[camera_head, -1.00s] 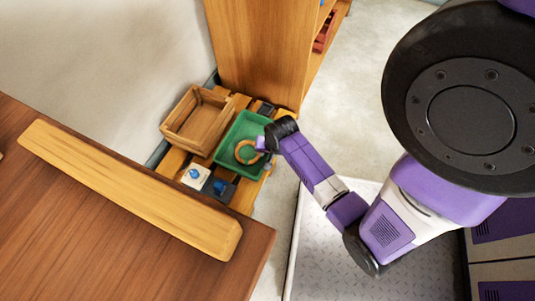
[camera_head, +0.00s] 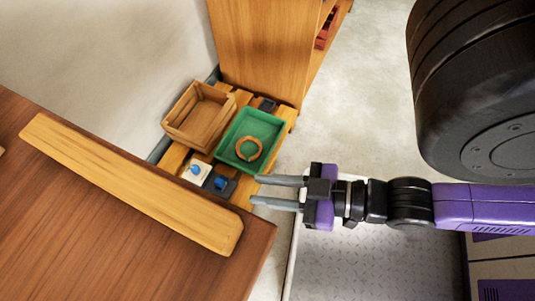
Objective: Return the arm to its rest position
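My arm reaches in from the right edge of the head view, roughly level across the picture. My gripper (camera_head: 256,190) points left, with its two grey fingers apart and nothing between them. An orange-brown ring (camera_head: 248,148) lies in the green tray, apart from the fingers.
A wooden crate (camera_head: 200,117) stands left of the tray on a low slatted bench. Small white (camera_head: 195,172) and dark (camera_head: 220,185) items with blue parts lie in front. A brown table (camera_head: 90,230) fills the lower left. A tall wooden cabinet (camera_head: 262,50) stands behind. Pale floor (camera_head: 350,110) is clear at right.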

